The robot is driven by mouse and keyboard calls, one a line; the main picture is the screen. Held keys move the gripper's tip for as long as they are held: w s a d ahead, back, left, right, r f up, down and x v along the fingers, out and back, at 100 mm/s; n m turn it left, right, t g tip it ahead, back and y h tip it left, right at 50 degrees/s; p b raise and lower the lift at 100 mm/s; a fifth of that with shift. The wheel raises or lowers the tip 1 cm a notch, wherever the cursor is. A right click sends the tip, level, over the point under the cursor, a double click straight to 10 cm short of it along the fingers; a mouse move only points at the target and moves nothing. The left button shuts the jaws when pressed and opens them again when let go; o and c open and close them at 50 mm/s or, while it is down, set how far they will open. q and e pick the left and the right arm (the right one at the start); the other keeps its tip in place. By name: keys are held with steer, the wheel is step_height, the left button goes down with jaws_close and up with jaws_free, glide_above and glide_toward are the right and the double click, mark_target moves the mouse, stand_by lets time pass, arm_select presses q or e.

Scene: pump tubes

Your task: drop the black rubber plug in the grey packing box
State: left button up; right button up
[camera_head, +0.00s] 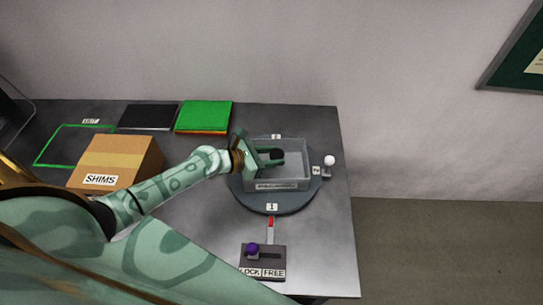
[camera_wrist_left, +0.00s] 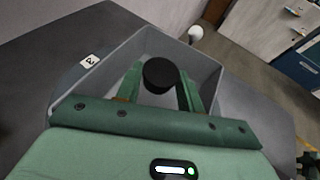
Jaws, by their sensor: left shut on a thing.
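The black rubber plug (camera_wrist_left: 160,75) is a round black piece held between my left gripper's two green fingers. My left gripper (camera_head: 277,157) is shut on the plug, above the grey packing box. The grey packing box (camera_head: 281,184) is open-topped and stands on a round dark turntable (camera_head: 273,205). Its walls (camera_wrist_left: 108,68) surround the fingers in the left wrist view, with the plug over the box's opening. How high the plug is above the box floor I cannot tell. My right gripper is not in view.
A lock/free switch block (camera_head: 262,261) with a purple knob stands in front of the turntable. A white-knobbed lever (camera_head: 329,161) is at its right. A cardboard shims box (camera_head: 111,162), a black slab (camera_head: 147,117) and a green slab (camera_head: 204,115) lie left. The table ends just right.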

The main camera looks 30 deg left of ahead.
arm_select(q)
steer(key=shift+s+f, duration=0.25)
steer(key=shift+f, duration=0.2)
steer(key=o, duration=1)
steer(key=shift+f, duration=0.1)
steer(key=shift+c, duration=0.2)
steer(key=shift+s+d+f, duration=0.1)
steer(key=shift+s+a+r+p, duration=0.2)
steer(key=shift+a+r+p, duration=0.1)
steer(key=shift+r, duration=0.1)
steer(key=shift+s+a+r+p, duration=0.15)
steer(key=shift+r+p, duration=0.15)
steer(key=shift+r, duration=0.1)
steer(key=v, duration=1)
steer(key=shift+s+a+r, duration=0.15)
steer(key=shift+a+r, duration=0.05)
steer(key=shift+r, duration=0.3)
